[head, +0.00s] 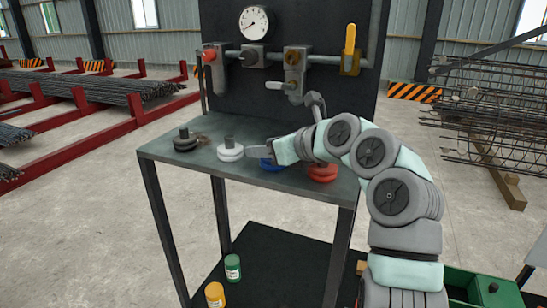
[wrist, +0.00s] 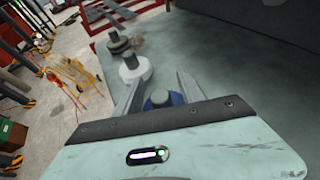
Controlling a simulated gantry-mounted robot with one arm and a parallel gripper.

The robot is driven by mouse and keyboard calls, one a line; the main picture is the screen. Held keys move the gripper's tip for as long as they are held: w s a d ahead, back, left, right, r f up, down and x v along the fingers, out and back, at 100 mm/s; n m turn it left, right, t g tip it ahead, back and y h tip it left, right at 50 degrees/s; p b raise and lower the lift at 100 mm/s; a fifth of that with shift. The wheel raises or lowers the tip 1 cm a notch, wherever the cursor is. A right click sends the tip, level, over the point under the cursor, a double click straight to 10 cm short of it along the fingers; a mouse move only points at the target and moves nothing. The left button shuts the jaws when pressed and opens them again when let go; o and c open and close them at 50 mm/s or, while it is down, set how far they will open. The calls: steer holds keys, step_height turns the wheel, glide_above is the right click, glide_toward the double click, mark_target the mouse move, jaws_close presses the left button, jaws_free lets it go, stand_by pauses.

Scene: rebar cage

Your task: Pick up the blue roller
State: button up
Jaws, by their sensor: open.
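The blue roller (head: 267,164) stands on the grey table (head: 190,165), mostly hidden behind my gripper in the head view. In the wrist view the blue roller (wrist: 160,99) shows its grey top and blue rim just beyond my gripper's body, between the two fingers. My gripper (wrist: 158,88) is open, with one finger on either side of the roller. In the head view my gripper (head: 258,153) is low over the table, pointing left. I cannot tell whether the fingers touch the roller.
A white roller (head: 230,150) stands left of the blue one, and a black roller (head: 185,141) farther left. A red roller (head: 322,172) is to the right under my arm. A dark panel with a gauge (head: 254,23) and valves rises behind the table.

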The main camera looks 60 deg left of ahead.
steer(key=shift+c, duration=0.6)
steer(key=shift+a, duration=0.1)
steer(key=c, duration=0.9)
jaws_close()
steer(key=shift+w+f, duration=0.15)
